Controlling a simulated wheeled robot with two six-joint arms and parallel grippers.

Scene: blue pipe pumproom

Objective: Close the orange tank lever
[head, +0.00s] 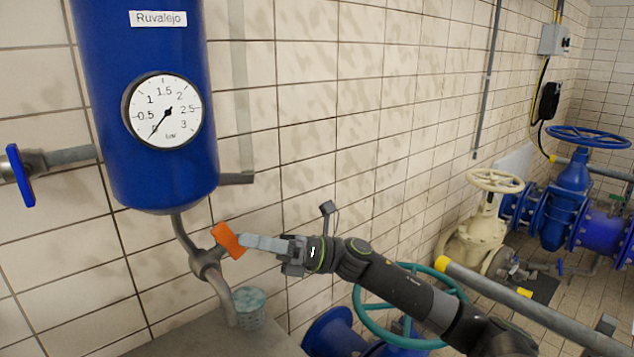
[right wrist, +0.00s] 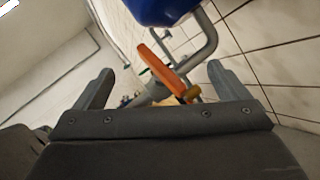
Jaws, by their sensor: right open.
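The orange tank lever (head: 228,241) sits on a grey pipe valve below the blue tank (head: 150,100). In the head view it is tilted, its upper end toward the left. My right gripper (head: 245,242) reaches in from the right, with its fingertips at the lever's right edge. In the right wrist view the open fingers (right wrist: 155,88) stand on either side of the lever (right wrist: 163,64), which shows between them. I cannot tell whether a finger touches it. My left gripper is in neither view.
A gauge (head: 164,111) is on the tank, and a blue-handled valve (head: 20,175) is at the left. A patterned cup (head: 249,307) stands on a grey surface (head: 190,338) under the pipe outlet. The tiled wall is close behind. Large valves and pipes fill the right side.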

